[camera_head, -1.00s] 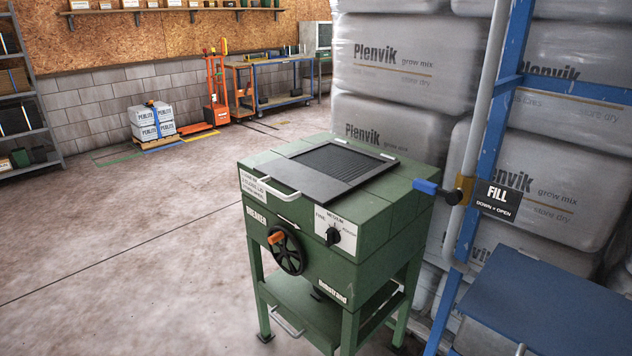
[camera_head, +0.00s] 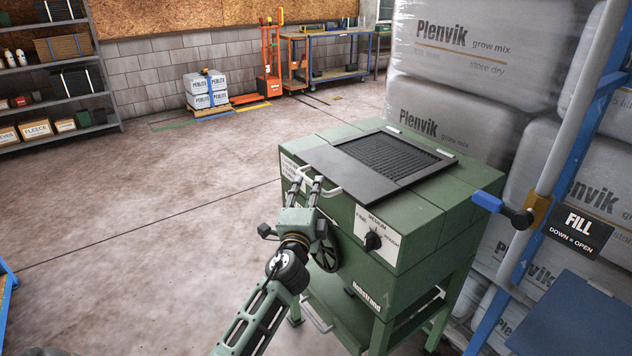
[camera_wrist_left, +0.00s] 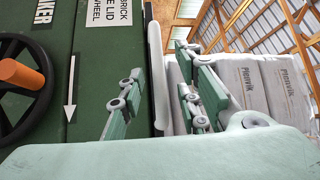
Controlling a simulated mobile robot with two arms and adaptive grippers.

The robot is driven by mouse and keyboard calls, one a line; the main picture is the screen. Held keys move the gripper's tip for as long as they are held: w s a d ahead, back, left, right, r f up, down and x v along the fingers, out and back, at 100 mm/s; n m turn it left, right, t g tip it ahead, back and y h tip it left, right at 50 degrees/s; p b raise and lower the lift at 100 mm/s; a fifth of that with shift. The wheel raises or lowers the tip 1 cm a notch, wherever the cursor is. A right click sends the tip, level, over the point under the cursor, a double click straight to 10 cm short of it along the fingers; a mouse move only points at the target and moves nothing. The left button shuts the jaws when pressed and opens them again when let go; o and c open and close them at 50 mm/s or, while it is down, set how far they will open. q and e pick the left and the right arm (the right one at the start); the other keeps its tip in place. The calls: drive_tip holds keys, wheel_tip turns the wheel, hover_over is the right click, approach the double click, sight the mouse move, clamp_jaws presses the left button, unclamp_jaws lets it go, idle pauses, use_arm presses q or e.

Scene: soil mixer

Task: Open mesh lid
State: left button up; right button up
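The mesh lid (camera_head: 371,186), a dark framed panel with a black grille, lies flat and closed on top of the green soil mixer (camera_head: 402,246). Its white bar handle (camera_head: 333,190) is on the front edge; it also shows in the left wrist view (camera_wrist_left: 157,78). My left gripper (camera_head: 310,183) is at this handle, pointing up toward it. In the left wrist view my left gripper (camera_wrist_left: 158,95) has its fingers apart, with the handle between them. I cannot tell whether a finger touches it. My right gripper is not in view.
The handwheel (camera_head: 325,252) is partly hidden behind my left arm. A selector knob (camera_head: 373,241) is on the mixer's front. A blue-handled fill lever (camera_head: 502,210) juts toward the mixer's right side. Large grow mix bags (camera_head: 460,130) stand behind. The floor at left is clear.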

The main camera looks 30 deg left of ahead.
sight(312, 181)
use_arm(q)
drive_tip(key=shift+x, duration=1.95)
drive_tip(key=shift+f, duration=0.1)
clamp_jaws()
